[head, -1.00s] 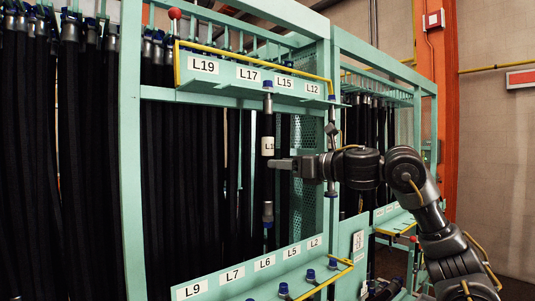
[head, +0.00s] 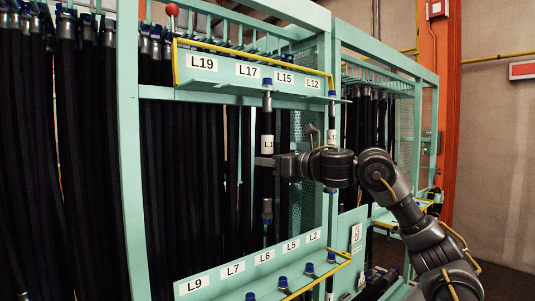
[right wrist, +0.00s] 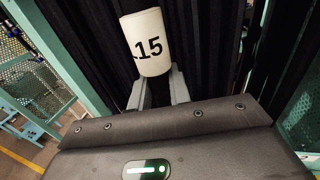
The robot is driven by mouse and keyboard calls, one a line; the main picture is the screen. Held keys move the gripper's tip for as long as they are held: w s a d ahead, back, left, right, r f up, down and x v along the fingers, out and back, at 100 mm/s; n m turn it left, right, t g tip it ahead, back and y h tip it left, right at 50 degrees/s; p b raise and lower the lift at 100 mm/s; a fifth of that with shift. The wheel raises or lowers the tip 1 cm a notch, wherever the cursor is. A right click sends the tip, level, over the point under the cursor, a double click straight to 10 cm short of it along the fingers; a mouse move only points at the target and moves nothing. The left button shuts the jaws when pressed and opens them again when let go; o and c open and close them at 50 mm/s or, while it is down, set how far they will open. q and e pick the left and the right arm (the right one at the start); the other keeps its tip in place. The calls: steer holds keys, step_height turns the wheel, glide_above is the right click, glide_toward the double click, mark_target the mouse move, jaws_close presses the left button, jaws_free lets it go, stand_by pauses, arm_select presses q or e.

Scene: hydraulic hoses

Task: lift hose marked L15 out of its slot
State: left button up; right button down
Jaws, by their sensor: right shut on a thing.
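The hose marked L15 (head: 267,143) hangs upright below the upper shelf (head: 225,88), under the L15 shelf tag (head: 284,79). It is black with a white label, and its top end is blue-capped at the shelf edge. Its lower metal fitting hangs free above the lower shelf. My right gripper (head: 266,162) is shut on this hose just below the label. In the right wrist view the label (right wrist: 148,42) reads "15", with the fingers (right wrist: 158,93) on either side of the hose beneath it. My left gripper is not in view.
Another labelled hose (head: 332,135) hangs close to the right, near the frame post and my right forearm. A yellow rail (head: 250,53) runs along the upper shelf. The lower shelf (head: 217,269) carries several tags and blue-capped fittings. Black hoses (head: 85,160) hang densely at left.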

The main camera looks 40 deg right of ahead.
stand_by(0.4)
steer(key=s+b, duration=0.6)
steer(key=s, duration=1.2)
steer(key=shift+a+r, duration=0.15)
steer(key=shift+r, duration=0.15)
